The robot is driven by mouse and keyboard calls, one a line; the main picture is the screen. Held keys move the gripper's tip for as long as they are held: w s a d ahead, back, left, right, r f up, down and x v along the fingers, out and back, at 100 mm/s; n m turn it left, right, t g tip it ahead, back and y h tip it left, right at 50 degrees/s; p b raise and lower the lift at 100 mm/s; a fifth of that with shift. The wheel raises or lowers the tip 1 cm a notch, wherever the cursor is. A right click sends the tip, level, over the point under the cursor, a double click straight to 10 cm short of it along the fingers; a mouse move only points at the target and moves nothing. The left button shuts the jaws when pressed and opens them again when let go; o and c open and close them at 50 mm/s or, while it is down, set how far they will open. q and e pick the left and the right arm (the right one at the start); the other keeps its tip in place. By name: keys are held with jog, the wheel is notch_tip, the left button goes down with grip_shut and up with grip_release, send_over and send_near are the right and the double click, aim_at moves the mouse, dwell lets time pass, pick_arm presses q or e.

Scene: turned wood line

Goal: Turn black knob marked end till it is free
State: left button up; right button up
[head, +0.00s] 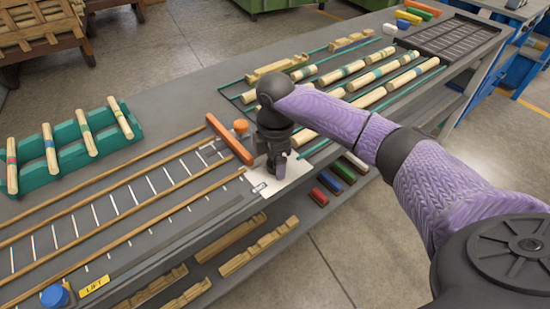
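My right gripper (279,170) points down over a white plate (288,179) at the near edge of the bench, at the right end of the ruled track. Its fingers are small and dark here, and I cannot tell whether they are open or shut. I cannot make out a black knob marked end; the gripper hides part of the plate beneath it. An orange bar (229,139) lies across the track just left of the gripper, with an orange knob (241,126) beside it. My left gripper is not in view.
A blue knob (55,296) and a yellow label (94,286) are at the near left. A green rack (72,157) holds several turned wood pieces at the left. Wood pieces and coloured blocks sit on a lower shelf.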

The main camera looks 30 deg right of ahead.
jog(key=c, duration=1)
jog(key=shift+o, duration=0.2)
jog(key=shift+r+n+p, duration=0.25)
jog(key=shift+n+p, duration=0.65)
jog(key=shift+p, duration=0.3)
jog(key=n+p, duration=0.2)
jog(key=n, duration=0.1)
jog(key=shift+n+p, duration=0.3)
jog(key=shift+p, duration=0.1)
jog(key=shift+f+n+p, duration=0.1)
jog(key=shift+n+p, duration=0.3)
jog(key=shift+n, duration=0.5)
jog(key=shift+s+n, duration=0.1)
jog(key=shift+n, duration=0.8)
jog(key=n+p, duration=0.1)
jog(key=n, duration=0.1)
jog(key=shift+f+n, duration=0.1)
jog(key=shift+n, duration=0.3)
jog(key=n, duration=0.3)
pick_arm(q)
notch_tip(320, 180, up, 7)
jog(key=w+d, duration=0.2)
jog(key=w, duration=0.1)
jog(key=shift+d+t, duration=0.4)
pick_arm(e)
jog(key=shift+n, duration=1.7)
